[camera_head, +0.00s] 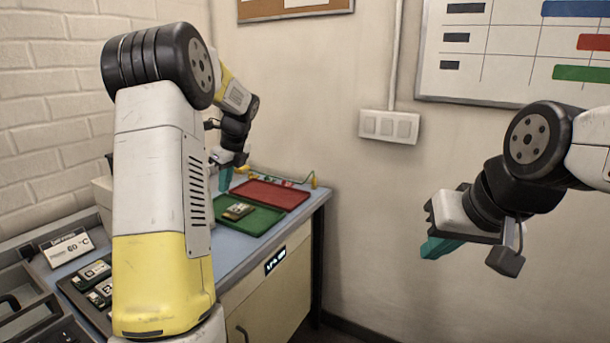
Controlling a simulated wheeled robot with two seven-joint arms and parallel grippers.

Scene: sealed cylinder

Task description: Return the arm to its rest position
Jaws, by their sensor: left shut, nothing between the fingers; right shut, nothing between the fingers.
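My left arm comes in from the left and reaches over the bench. My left gripper (226,178), with teal fingers, is shut and empty above the left edge of the green tray. My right gripper (440,248), also with teal fingers, is shut and empty in the air at the right, in front of the wall and away from the bench. A small circuit board (238,211) lies on the green tray (262,222), apart from the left fingers. The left arm hides part of the bench.
A red tray (272,194) lies behind the green tray.

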